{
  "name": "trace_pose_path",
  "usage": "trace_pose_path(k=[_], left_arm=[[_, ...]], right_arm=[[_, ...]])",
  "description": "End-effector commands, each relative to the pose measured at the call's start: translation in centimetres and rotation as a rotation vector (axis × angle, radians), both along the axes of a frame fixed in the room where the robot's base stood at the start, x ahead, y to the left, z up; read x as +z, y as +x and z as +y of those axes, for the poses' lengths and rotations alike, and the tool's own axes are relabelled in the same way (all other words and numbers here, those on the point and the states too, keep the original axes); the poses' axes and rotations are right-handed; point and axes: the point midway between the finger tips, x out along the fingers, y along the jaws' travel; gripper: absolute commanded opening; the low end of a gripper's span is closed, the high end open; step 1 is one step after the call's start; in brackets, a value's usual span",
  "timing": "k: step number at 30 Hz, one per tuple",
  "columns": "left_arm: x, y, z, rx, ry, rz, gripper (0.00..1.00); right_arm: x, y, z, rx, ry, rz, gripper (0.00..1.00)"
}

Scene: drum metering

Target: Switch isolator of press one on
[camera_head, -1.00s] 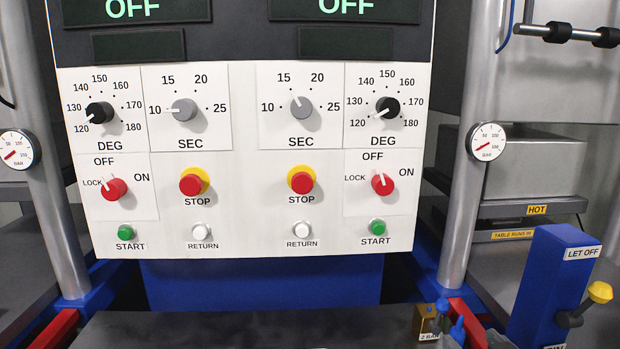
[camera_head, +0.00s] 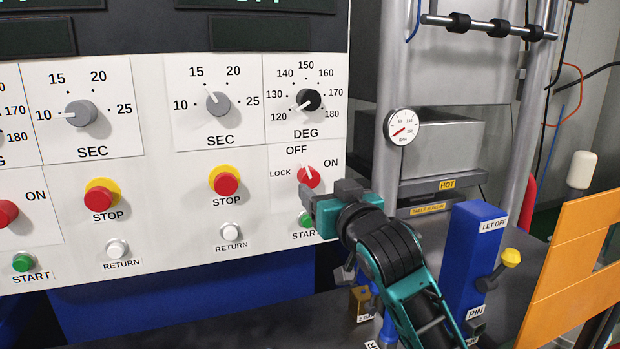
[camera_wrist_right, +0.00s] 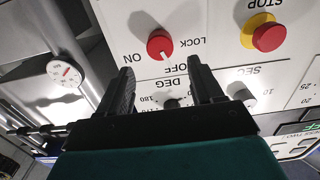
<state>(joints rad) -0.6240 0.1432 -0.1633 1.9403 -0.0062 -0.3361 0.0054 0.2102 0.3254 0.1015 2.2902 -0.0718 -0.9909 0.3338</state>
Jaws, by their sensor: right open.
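A red isolator knob (camera_head: 308,177) with a white pointer sits on the right of the white panel, with LOCK, OFF and ON around it. Its pointer is toward OFF. It also shows in the right wrist view (camera_wrist_right: 160,44), upside down, just beyond the fingertips. My right gripper (camera_head: 325,195) is in front of the panel, just below and right of this knob. In the wrist view its two black fingers (camera_wrist_right: 160,68) are spread and empty, apart from the knob. A second red isolator knob (camera_head: 6,213) is cut by the left edge. My left gripper is not seen.
Close by are a red STOP button (camera_head: 226,183) on yellow, a white RETURN button (camera_head: 231,232), a green START button (camera_head: 306,219) partly behind my gripper and a black DEG dial (camera_head: 309,100). A gauge (camera_head: 402,127) and blue LET OFF post (camera_head: 474,255) stand right.

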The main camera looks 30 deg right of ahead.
Motion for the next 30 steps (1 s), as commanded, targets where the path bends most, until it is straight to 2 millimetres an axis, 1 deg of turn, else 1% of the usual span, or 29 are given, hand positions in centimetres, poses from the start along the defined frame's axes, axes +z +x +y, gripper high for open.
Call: trace_pose_path(k=[1, 6, 12, 18, 25, 26, 30], left_arm=[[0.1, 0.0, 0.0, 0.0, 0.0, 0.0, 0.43], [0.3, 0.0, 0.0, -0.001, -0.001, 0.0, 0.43], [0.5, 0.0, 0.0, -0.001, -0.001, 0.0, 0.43], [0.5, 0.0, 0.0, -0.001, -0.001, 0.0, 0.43], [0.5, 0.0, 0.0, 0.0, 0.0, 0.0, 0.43], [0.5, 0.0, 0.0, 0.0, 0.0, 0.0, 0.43], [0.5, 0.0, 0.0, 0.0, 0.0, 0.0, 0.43]], right_arm=[[0.1, 1.0, -0.3, -0.001, 0.0, 0.001, 0.66], [0.1, 3.8, -0.9, 0.0, 0.0, 0.0, 0.66], [0.0, 6.0, -1.5, 0.0, 0.001, 0.0, 0.66], [0.0, 6.8, -1.6, 0.001, 0.0, 0.0, 0.66], [0.0, 6.8, -1.6, 0.001, 0.0, 0.0, 0.66], [0.0, 6.8, -1.6, 0.001, 0.0, 0.0, 0.64], [0.0, 6.8, -1.6, 0.001, 0.0, 0.001, 0.51]])
